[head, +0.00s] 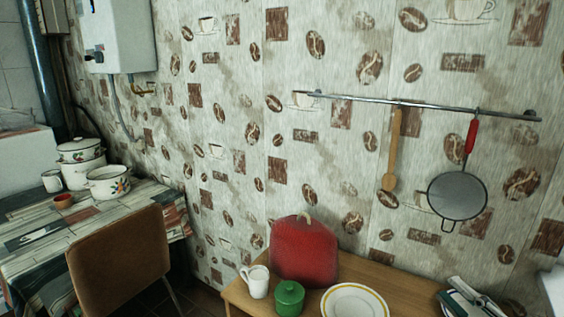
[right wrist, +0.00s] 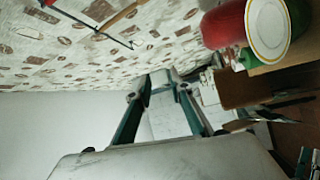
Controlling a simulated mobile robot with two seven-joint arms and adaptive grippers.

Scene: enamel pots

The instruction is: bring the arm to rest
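My right gripper (head: 462,294) shows in part at the lower right of the head view, by the right end of the wooden table. In the right wrist view its two teal-edged fingers (right wrist: 163,82) stand apart with nothing held between them. The gripper is in the air, apart from the dishes.
The wooden table (head: 388,287) holds a white mug (head: 257,282), a green pot (head: 289,298), a plate (head: 355,302) and a red cover (head: 304,252). A rail with a hanging strainer (head: 457,196) is above. A chair (head: 121,258) and enamel pots (head: 108,183) are left.

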